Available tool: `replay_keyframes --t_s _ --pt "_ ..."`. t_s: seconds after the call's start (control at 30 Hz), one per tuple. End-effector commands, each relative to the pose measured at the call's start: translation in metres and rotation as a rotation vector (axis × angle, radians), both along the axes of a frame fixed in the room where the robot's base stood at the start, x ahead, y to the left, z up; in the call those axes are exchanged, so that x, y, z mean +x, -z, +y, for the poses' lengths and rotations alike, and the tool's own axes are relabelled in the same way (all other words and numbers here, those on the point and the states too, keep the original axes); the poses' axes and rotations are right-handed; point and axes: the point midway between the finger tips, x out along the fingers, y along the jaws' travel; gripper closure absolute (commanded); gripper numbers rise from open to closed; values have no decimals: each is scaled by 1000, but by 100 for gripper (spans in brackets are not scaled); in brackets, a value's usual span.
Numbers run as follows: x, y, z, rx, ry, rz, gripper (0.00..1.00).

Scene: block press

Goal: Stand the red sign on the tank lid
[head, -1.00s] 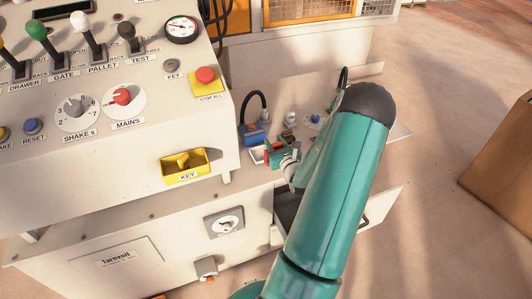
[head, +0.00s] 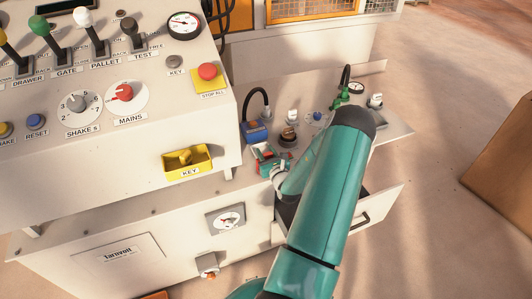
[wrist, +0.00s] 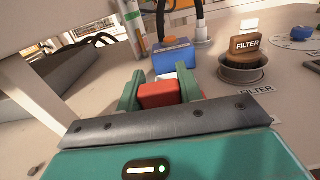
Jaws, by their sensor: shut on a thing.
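My gripper (wrist: 158,92) is shut on a red block-like piece, which I take to be the red sign (wrist: 157,96). It sits between the two green fingers in the wrist view. Most of its shape is hidden by the gripper, so I cannot tell how it is tilted. A blue tank (wrist: 176,56) with a dark hose stands just beyond the fingertips, and a small white patch shows between. In the head view the blue tank (head: 255,132) stands behind my gripper (head: 268,160), close to it. I cannot tell whether the sign touches the tank.
A brown block marked FILTER (wrist: 247,45) sits in a round holder right of the tank. A blue knob (head: 318,117) and a green valve (head: 341,98) stand farther right. The control panel (head: 140,130) rises on the left. An open drawer (head: 345,212) is below my arm.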

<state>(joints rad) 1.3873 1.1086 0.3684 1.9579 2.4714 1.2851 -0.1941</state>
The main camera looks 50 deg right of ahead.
Motion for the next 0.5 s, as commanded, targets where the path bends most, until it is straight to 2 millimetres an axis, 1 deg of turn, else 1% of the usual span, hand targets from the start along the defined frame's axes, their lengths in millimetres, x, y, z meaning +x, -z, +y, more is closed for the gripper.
replay_keyframes --t_s 0.03,0.07,0.1,0.17,0.5 --pt "0 2 0 0 0 0 88" --pt "0 2 0 0 0 0 62" --pt "0 2 0 0 0 0 54" --pt "0 2 0 0 0 0 42" --pt "0 -1 0 0 0 0 42"
